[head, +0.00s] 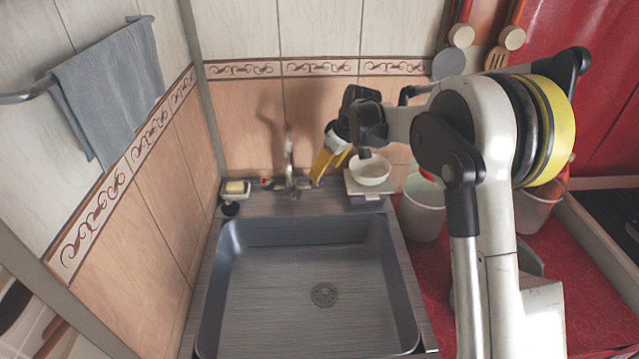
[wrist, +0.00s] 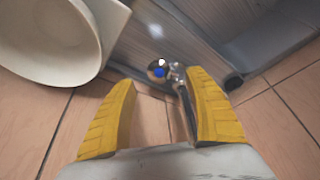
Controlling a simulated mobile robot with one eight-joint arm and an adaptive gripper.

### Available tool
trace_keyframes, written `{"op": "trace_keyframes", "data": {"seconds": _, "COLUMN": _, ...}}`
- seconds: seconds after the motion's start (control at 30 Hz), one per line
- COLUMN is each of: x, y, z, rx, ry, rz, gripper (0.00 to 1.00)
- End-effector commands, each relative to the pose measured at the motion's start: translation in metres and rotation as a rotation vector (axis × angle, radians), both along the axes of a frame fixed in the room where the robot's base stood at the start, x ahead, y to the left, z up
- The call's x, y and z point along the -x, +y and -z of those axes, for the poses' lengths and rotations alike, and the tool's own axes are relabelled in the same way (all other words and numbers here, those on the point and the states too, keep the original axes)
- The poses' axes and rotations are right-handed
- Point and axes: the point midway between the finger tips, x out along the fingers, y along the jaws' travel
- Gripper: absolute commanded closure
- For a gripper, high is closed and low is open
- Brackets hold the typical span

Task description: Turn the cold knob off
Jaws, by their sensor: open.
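The cold knob (wrist: 157,69), round and shiny with a blue mark, shows in the wrist view just beyond the gap between my two yellow fingers. The metal faucet (head: 289,165) stands upright at the back of the sink in the head view. My gripper (head: 321,172) is open and points down just right of the faucet; it also fills the lower part of the wrist view (wrist: 161,86). Nothing is between the fingers. Whether a finger touches the knob, I cannot tell. In the head view the knob is too small to make out clearly.
A white bowl (head: 370,171) sits on a scale (head: 364,194) right of my gripper; a pale vessel (wrist: 45,40) shows close at left in the wrist view. A soap dish (head: 235,192) stands left of the faucet. The sink basin (head: 280,290) is empty.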

Motion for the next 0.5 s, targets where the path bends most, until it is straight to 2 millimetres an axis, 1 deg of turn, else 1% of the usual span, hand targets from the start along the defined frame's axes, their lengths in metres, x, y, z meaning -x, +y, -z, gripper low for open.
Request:
{"op": "trace_keyframes", "data": {"seconds": 0.03, "x": -0.003, "y": 0.003, "z": 0.014, "rx": 0.0, "ry": 0.0, "rz": -0.001, "gripper": 0.38}}
{"op": "trace_keyframes", "data": {"seconds": 0.2, "x": -0.01, "y": 0.013, "z": 0.042, "rx": 0.0, "ry": 0.0, "rz": 0.0, "gripper": 0.38}}
{"op": "trace_keyframes", "data": {"seconds": 0.33, "x": -0.014, "y": 0.017, "z": 0.055, "rx": 0.0, "ry": -0.001, "rz": 0.001, "gripper": 0.38}}
{"op": "trace_keyframes", "data": {"seconds": 0.5, "x": -0.016, "y": 0.019, "z": 0.061, "rx": 0.0, "ry": -0.001, "rz": 0.001, "gripper": 0.38}}
